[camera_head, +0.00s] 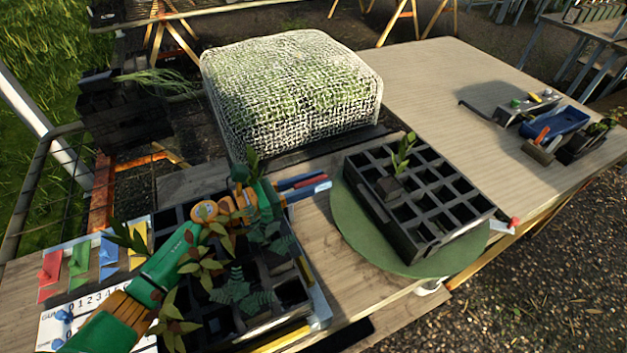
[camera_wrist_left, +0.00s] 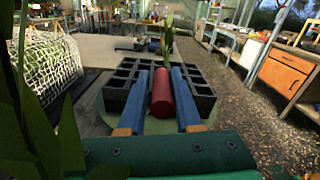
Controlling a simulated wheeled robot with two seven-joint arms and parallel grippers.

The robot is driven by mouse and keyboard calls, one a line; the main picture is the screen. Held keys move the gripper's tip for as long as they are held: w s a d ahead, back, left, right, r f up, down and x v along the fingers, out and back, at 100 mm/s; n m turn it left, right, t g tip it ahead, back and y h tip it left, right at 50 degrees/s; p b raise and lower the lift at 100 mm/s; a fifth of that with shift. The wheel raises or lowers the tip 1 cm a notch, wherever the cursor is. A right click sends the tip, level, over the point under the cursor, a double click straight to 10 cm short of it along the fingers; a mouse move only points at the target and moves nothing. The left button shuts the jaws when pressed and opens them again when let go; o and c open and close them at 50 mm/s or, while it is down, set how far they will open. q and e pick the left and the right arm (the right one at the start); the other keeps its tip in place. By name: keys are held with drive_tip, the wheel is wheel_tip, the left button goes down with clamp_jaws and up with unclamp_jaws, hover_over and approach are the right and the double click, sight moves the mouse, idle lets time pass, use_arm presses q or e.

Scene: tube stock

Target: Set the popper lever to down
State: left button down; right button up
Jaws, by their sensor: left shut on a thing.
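My left gripper (camera_head: 308,187) reaches over the near-left tray (camera_head: 305,268); its blue fingers point right, toward the black tray (camera_head: 420,245) on the green turntable. In the left wrist view the gripper (camera_wrist_left: 163,108) is shut on a red cylinder (camera_wrist_left: 162,92), which lies lengthwise between the fingers. I cannot tell whether this cylinder is the popper lever's grip, nor what it is attached to. A small red knob (camera_head: 514,222) sits on a pale plate at the turntable's right edge. The lever's position cannot be read. My right gripper is not seen.
The green round turntable (camera_head: 350,225) carries the black tray with one seedling plug (camera_head: 390,188). A mesh-covered bed (camera_head: 290,85) stands behind. A blue tray (camera_head: 555,122) and small boxes are at the far right. The middle-right tabletop is clear. Leafy seedlings crowd around my left arm.

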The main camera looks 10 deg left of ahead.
use_arm(q)
drive_tip(key=shift+s+f, duration=0.1)
idle(0.3)
drive_tip(key=shift+s+d+f+m+b, duration=0.35)
drive_tip(key=shift+s+b, duration=0.05)
drive_tip(key=shift+s, duration=0.1)
drive_tip(key=shift+s+d+f+m+b, duration=0.3)
drive_tip(key=shift+s+f+m+b, duration=0.05)
drive_tip(key=shift+s+b, duration=0.1)
